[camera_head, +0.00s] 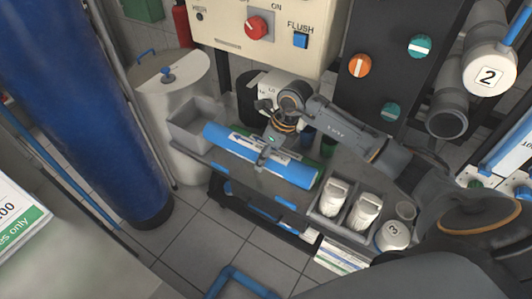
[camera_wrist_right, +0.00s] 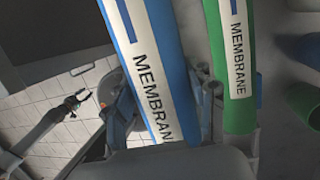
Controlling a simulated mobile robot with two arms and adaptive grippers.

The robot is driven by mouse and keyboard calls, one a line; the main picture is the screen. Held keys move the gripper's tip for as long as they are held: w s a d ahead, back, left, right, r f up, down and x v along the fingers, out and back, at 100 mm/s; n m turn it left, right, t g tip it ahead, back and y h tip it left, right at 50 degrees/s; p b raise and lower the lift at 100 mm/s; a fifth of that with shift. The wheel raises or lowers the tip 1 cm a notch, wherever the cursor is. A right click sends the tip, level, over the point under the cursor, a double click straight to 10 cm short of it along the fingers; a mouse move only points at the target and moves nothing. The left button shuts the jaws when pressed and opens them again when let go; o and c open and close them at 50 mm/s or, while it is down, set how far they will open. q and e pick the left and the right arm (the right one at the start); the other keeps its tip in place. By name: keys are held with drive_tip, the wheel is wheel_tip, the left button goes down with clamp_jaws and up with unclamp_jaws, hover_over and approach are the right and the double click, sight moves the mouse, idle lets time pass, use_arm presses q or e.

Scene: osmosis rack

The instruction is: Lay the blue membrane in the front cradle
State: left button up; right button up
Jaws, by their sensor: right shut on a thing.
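The blue membrane (camera_head: 294,172) is a blue tube with a white label, lying slantwise over the grey shelf in the head view. It also fills the middle of the right wrist view (camera_wrist_right: 150,65). My right gripper (camera_head: 266,150) is shut on it near its middle, one finger on each side. I cannot tell whether the tube touches what is below. A green membrane (camera_wrist_right: 238,70) runs beside it in the wrist view. Blue pieces (camera_head: 286,203) show at the shelf's front; the front cradle is not clear. My left gripper (camera_wrist_right: 77,102) is small in the wrist view, its jaws unclear.
A grey bin (camera_head: 190,135) stands at the shelf's left end. White canisters (camera_head: 332,198) sit in holders on the right. A control panel (camera_head: 225,25) with knobs rises behind. A big blue cylinder (camera_head: 85,95) stands at left. Tiled floor (camera_head: 195,235) is open in front.

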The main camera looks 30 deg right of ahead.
drive_tip(key=b, duration=0.3)
hover_over(263, 181)
drive_tip(key=d, duration=0.1)
drive_tip(key=shift+s+f, duration=0.15)
drive_tip(key=shift+f, duration=1.2)
drive_tip(key=shift+s+f, duration=0.15)
drive_tip(key=shift+f, duration=1.15)
drive_tip(key=shift+f+b, duration=1.55)
drive_tip(key=shift+f, duration=0.1)
drive_tip(key=o, duration=1.5)
drive_tip(key=shift+o, duration=0.2)
drive_tip(key=shift+f, duration=0.1)
